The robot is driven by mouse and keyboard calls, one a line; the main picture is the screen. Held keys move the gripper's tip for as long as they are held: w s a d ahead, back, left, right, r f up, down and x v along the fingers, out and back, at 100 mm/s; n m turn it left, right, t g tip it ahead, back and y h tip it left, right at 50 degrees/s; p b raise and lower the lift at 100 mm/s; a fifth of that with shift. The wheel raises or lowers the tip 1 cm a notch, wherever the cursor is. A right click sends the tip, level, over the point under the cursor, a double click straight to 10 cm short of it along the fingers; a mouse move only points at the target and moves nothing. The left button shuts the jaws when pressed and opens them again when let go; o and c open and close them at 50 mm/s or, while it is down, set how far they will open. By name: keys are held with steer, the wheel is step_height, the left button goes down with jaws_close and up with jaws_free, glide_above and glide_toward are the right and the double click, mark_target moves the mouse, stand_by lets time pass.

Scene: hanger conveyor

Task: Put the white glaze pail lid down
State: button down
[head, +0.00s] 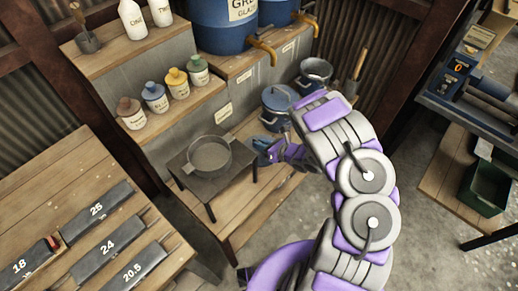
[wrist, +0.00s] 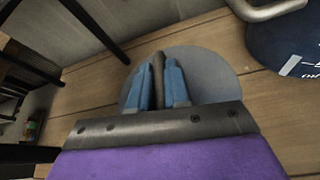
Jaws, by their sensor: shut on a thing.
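My gripper (head: 264,149) is low over the wooden lower shelf, just right of the small dark stand. In the wrist view its blue fingers (wrist: 160,76) are shut on the upright dark handle of a round grey-blue lid (wrist: 218,72). The lid lies flat just above or on the planks; I cannot tell if it touches. In the head view the lid is mostly hidden by the gripper. A blue pail (head: 278,106) with its own lid on stands behind my gripper; its dark side with a label shows in the wrist view (wrist: 290,45).
The dark stand (head: 212,176) holds a round sieve (head: 210,155); its legs are close to my gripper's left. An open metal pail (head: 315,73) stands farther back. Bottles line the step at left. Bare planks (head: 262,187) lie in front of the gripper.

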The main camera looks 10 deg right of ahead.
steer(key=shift+w+d+f, duration=0.1)
steer(key=shift+w+d, duration=0.05)
steer(key=shift+w, duration=0.25)
steer(key=shift+d+f+b, duration=0.15)
steer(key=shift+f+b, duration=0.05)
steer(key=shift+f, duration=0.45)
steer(key=shift+d+f+b, duration=0.15)
steer(key=shift+f+b, duration=0.05)
steer(key=shift+f, duration=0.75)
steer(key=shift+a, duration=0.55)
steer(key=shift+f+b, duration=0.2)
steer(key=shift+b, duration=0.1)
steer(key=c, duration=1.1)
jaws_free()
steer(key=shift+d, duration=0.45)
steer(key=shift+a, duration=0.1)
steer(key=shift+a+r, duration=0.1)
steer(key=shift+a, duration=0.1)
